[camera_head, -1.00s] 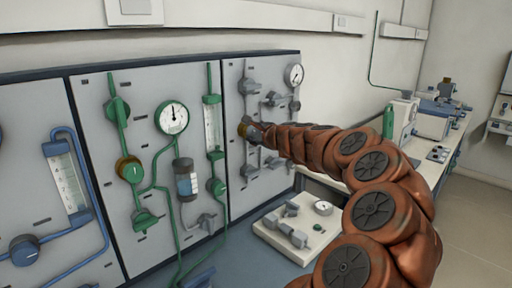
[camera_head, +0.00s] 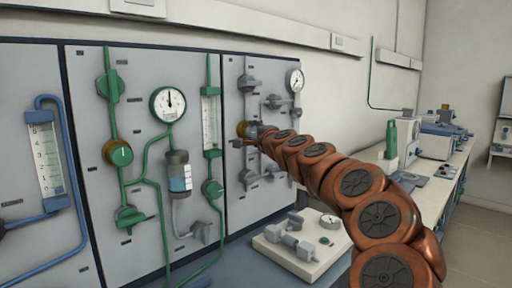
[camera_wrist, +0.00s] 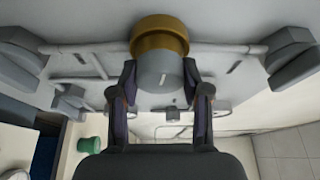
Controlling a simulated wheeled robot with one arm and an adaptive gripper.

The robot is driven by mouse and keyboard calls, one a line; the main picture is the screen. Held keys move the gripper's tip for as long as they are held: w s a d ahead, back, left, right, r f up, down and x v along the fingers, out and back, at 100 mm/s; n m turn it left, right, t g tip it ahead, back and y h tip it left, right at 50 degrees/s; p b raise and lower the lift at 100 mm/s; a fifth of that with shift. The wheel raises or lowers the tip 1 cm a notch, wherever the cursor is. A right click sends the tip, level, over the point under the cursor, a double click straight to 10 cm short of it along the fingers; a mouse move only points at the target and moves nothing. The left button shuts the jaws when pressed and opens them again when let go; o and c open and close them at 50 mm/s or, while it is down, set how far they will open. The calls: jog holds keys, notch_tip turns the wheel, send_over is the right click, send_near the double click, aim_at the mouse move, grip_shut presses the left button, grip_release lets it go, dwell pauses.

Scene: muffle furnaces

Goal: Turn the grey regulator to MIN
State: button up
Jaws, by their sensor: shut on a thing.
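The grey regulator (camera_wrist: 158,72) has a round grey knob with a pale mark on its face and a brass collar (camera_wrist: 160,36) behind it. In the head view its brass collar (camera_head: 241,129) shows on the right-hand panel, and my arm hides much of the knob. My gripper (camera_wrist: 160,76) is shut on the knob in the wrist view, with one dark finger on each side. In the head view my gripper (camera_head: 258,132) reaches the panel from the right. No MIN lettering is legible.
Grey valves and pipes, including a lower grey valve (camera_head: 249,178), surround the regulator. A gauge (camera_head: 296,80) sits at upper right. Green piping with a green regulator (camera_head: 118,152) is on the middle panel. A pale block with fittings (camera_head: 302,252) lies below my arm.

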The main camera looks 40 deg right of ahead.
jog(key=shift+f+n+t+b, duration=0.2)
jog(key=shift+n+t+b, duration=0.3)
jog(key=shift+b, duration=0.55)
jog(key=shift+r+n+b, duration=0.2)
jog(key=shift+n+b, duration=0.15)
jog(key=shift+n, duration=0.05)
jog(key=o, duration=1.1)
jog(key=shift+o, duration=0.2)
jog(key=shift+s, duration=0.15)
jog(key=v, duration=1.1)
jog(key=shift+s+a, duration=0.25)
jog(key=shift+s, duration=0.1)
